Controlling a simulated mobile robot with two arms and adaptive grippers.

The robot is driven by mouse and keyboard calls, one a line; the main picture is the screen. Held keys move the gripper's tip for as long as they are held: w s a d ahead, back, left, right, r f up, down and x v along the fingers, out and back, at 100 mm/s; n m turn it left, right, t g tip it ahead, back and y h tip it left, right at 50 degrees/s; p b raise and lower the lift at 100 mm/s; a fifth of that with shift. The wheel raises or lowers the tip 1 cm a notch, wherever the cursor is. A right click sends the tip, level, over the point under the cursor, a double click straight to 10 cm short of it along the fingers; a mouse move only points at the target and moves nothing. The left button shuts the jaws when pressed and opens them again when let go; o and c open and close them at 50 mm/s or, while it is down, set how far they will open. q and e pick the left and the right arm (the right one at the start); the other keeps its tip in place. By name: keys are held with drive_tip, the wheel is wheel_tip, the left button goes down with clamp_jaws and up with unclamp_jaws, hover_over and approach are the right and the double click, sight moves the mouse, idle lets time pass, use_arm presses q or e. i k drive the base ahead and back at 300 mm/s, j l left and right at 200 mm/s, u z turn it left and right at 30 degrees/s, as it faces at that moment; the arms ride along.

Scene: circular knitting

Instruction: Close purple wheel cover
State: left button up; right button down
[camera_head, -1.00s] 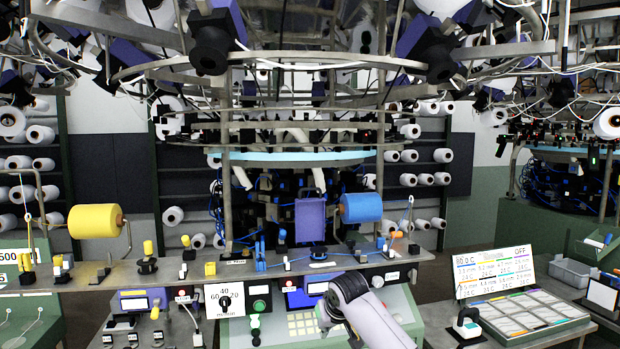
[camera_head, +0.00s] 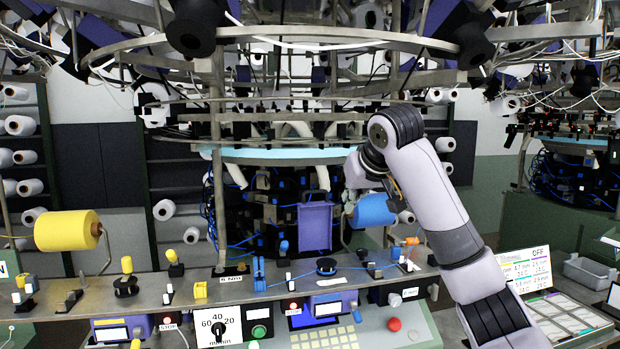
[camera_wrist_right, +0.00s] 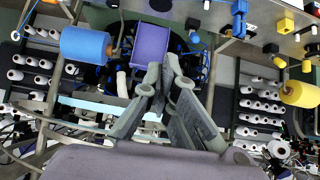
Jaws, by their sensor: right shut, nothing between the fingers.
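The purple wheel cover (camera_head: 315,227) is an upright purple panel at the middle of the machine in the head view, just left of the blue spool. It also shows in the right wrist view (camera_wrist_right: 150,46), beyond the fingers. My right gripper (camera_wrist_right: 166,76) is shut and empty, its fingertips together in front of the lower edge of the cover in that picture. I cannot tell whether they touch it. In the head view my right arm reaches up from the lower right, and its fingers are not clearly visible there. My left gripper is not in view.
A blue spool (camera_head: 374,211) stands close to my right wrist, partly behind it. A yellow spool (camera_head: 68,231) is at the left. A metal shelf (camera_head: 220,290) with small guides runs in front of the cover. A steel ring (camera_head: 270,35) hangs above.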

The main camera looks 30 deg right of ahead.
sight(315, 218)
drive_tip(key=i+l, duration=0.15)
drive_tip(key=i, duration=0.3)
drive_tip(key=i+l, duration=0.2)
drive_tip(key=i, duration=0.25)
